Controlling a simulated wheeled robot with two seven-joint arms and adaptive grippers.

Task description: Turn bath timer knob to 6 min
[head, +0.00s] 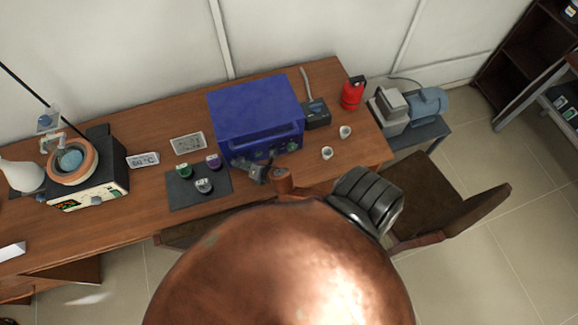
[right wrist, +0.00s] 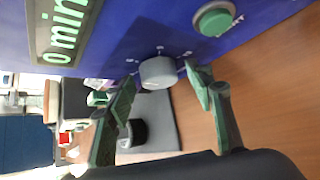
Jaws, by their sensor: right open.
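The blue bath box (head: 255,110) stands on the wooden desk, its control front facing me. In the right wrist view, the light grey timer knob (right wrist: 157,72) sits on its blue front panel. A display (right wrist: 62,30) on that panel reads "0 min", turned sideways in this view. A green round button (right wrist: 213,20) is beside the knob. My right gripper (head: 262,166) is at the front of the box. Its two fingers are open, one on each side of the knob in the wrist view; I cannot tell whether they touch it. My left gripper is not in view.
A dark mat (head: 198,203) with several small jars lies left of the box. Two white cups (head: 327,153) and a red container (head: 352,92) stand to the right. A heating device (head: 90,180) with a round bowl is at the left. A chair (head: 440,200) stands in front.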

